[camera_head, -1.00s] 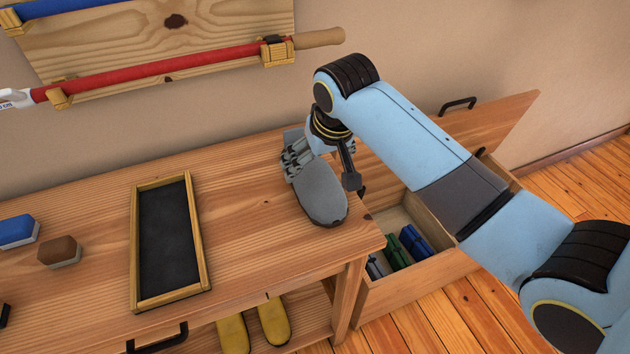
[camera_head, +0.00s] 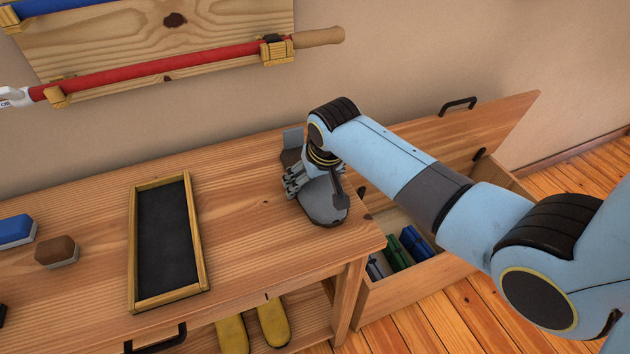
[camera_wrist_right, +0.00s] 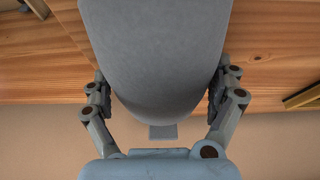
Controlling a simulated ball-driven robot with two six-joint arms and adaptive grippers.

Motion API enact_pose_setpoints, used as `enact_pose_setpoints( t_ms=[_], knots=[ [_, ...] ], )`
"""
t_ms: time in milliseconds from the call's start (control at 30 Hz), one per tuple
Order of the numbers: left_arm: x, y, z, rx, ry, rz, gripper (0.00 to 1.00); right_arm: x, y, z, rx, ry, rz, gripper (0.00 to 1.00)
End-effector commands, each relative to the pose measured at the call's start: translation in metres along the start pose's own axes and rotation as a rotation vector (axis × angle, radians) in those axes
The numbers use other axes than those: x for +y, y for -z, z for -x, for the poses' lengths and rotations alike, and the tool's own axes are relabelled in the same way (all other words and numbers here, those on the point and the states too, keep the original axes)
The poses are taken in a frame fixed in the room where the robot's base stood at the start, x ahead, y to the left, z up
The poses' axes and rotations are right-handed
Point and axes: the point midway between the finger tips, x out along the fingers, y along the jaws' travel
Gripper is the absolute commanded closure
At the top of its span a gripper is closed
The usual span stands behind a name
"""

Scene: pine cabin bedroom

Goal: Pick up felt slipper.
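The grey felt slipper (camera_head: 322,205) lies on the wooden bench top near its right end, toe toward the front edge. My right gripper (camera_head: 315,187) is low over it, with a finger on either side. In the right wrist view the slipper (camera_wrist_right: 160,55) fills the space between the widely spread fingers of the gripper (camera_wrist_right: 160,95). The finger pads are very close to its sides; I cannot tell whether they touch. My wrist hides the slipper's rear part in the head view. My left gripper is not in view.
A dark-bottomed wooden tray (camera_head: 136,240) lies left of the slipper. Brown (camera_head: 57,251) and blue (camera_head: 15,231) blocks sit farther left. A small grey-and-brown item (camera_head: 292,138) stands behind my gripper.

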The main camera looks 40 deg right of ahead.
Motion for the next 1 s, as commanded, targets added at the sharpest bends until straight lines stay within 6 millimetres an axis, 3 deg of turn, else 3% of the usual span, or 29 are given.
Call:
enact_pose_setpoints(
  t_ms=[67, 300, 667, 933, 1000],
  knots=[
    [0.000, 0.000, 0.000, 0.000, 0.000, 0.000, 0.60, 0.000, 0.000, 0.000, 0.000, 0.000, 0.000, 0.20],
    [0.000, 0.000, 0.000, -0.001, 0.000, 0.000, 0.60, 0.000, 0.000, 0.000, -0.001, 0.000, 0.000, 0.51],
    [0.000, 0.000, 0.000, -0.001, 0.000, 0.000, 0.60, 0.000, 0.002, 0.004, 0.001, 0.001, 0.000, 0.52],
    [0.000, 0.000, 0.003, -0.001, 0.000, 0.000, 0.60, -0.001, 0.018, 0.040, 0.006, 0.002, 0.000, 0.52],
    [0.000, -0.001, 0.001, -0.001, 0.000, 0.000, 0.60, 0.018, 0.024, 0.045, 0.005, -0.005, 0.001, 0.52]
  ],
)
